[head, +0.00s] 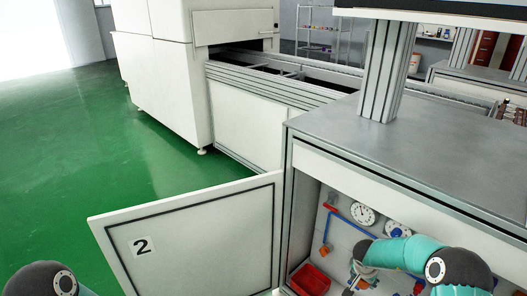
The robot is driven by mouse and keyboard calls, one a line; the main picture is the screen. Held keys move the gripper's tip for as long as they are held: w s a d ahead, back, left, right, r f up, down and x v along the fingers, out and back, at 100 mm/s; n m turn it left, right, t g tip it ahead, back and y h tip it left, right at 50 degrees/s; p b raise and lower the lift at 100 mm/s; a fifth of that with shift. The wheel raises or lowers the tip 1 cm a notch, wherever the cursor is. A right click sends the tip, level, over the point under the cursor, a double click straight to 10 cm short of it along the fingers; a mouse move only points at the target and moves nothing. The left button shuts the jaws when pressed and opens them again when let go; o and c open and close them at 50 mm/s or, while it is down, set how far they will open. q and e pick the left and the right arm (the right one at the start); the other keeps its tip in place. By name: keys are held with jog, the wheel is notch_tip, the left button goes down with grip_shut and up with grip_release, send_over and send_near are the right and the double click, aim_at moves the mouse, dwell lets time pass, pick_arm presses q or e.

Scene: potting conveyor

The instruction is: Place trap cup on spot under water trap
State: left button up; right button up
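My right arm reaches into the open cabinet from the right, and its gripper (361,283) points down at the bottom of the head view. The gripper is small and partly cut off, so I cannot tell whether it is open or holds something. I cannot make out the trap cup, the water trap or the spot under it; the arm hides part of the cabinet. Only a joint of my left arm shows at the lower left; its gripper is out of view.
The cabinet door (190,240), marked 2, stands open to the left. Green floor (90,150) is clear at left.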

jog(key=w+a+r+n, duration=0.1)
jog(key=w+a+r, duration=0.1)
jog(key=a+r, duration=0.6)
jog(key=s+a+r+n+t+y, duration=0.2)
jog(key=s+a+r+n+y, duration=0.1)
jog(key=s+a+r+n, duration=0.4)
jog(key=s+r+p, duration=0.3)
jog(key=r+p, duration=0.9)
jog(key=p, duration=0.3)
jog(key=s+r+n+p, duration=0.1)
jog(key=s+r+p, duration=0.2)
jog(key=r+p, duration=1)
jog(key=shift+s+r+g+p, duration=0.15)
jog(key=shift+r+g+p, duration=0.15)
jog(key=shift+p, duration=0.65)
jog(key=shift+d, duration=0.1)
